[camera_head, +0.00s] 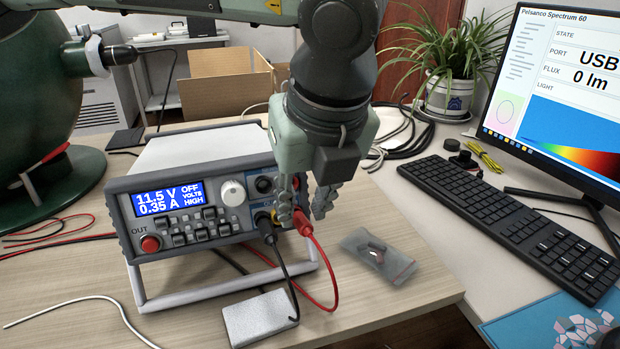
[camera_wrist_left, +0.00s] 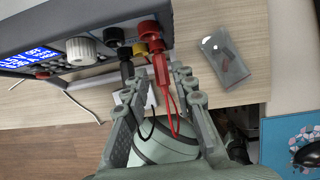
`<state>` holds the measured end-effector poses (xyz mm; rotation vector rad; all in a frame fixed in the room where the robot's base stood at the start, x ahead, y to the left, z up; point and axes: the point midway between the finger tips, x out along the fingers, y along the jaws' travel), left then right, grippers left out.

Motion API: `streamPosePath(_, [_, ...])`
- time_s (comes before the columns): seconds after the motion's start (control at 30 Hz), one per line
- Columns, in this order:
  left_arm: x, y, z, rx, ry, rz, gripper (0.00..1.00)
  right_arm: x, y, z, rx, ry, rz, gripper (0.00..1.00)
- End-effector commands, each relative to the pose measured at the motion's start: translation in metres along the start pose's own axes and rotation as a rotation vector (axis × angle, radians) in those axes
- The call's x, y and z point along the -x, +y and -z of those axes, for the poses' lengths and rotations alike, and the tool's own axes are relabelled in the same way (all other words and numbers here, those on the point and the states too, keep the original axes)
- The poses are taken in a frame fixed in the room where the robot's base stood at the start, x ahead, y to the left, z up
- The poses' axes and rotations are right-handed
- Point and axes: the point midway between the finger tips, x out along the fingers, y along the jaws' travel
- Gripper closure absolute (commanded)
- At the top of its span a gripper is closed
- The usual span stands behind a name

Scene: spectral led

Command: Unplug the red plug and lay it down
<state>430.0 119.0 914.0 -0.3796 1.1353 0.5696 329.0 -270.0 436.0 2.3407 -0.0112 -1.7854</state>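The red plug (camera_head: 302,222) sits in the right-hand end of the power supply (camera_head: 197,188), with its red cable hanging down. In the left wrist view, the red plug (camera_wrist_left: 160,68) points at a red socket (camera_wrist_left: 148,30). My left gripper (camera_head: 306,204) is in front of the sockets, pointing down. In the left wrist view its fingers (camera_wrist_left: 158,80) are apart, one on each side of the red plug; I cannot tell whether they touch it. A black plug (camera_head: 265,228) sits just left of the fingers. My right gripper is not in view.
A small grey block (camera_head: 262,318) and a clear bag (camera_head: 378,255) lie on the wooden table in front. A keyboard (camera_head: 515,225) and monitor (camera_head: 565,90) stand at the right. A green sphere (camera_head: 35,90) is at the left. Wood between bag and block is mostly clear.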

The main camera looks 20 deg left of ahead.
Motion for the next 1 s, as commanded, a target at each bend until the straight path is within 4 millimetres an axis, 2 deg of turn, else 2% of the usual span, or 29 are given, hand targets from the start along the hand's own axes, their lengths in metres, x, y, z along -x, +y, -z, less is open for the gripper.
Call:
streamPosePath(0.2, [-0.019, 0.0, 0.0, 0.001, 0.0, 0.0, 0.74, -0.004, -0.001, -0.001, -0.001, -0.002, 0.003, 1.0])
streamPosePath(0.5, [-0.022, 0.0, 0.0, 0.001, -0.001, 0.001, 0.74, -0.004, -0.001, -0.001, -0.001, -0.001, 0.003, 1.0])
streamPosePath(0.73, [-0.022, 0.0, 0.0, 0.0, -0.001, 0.001, 1.0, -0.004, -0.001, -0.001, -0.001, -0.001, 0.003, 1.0])
streamPosePath(0.8, [-0.022, 0.0, 0.0, 0.0, -0.001, 0.001, 1.0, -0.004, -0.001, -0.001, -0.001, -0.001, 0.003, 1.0])
streamPosePath(0.83, [-0.022, 0.0, 0.0, 0.0, -0.001, 0.001, 0.87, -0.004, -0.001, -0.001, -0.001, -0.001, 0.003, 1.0])
streamPosePath(0.93, [-0.022, 0.0, 0.0, 0.0, -0.001, 0.001, 0.99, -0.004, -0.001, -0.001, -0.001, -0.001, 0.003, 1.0])
streamPosePath(1.0, [-0.022, 0.0, 0.0, 0.0, -0.001, 0.001, 1.0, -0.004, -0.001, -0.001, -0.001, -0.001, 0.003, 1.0])
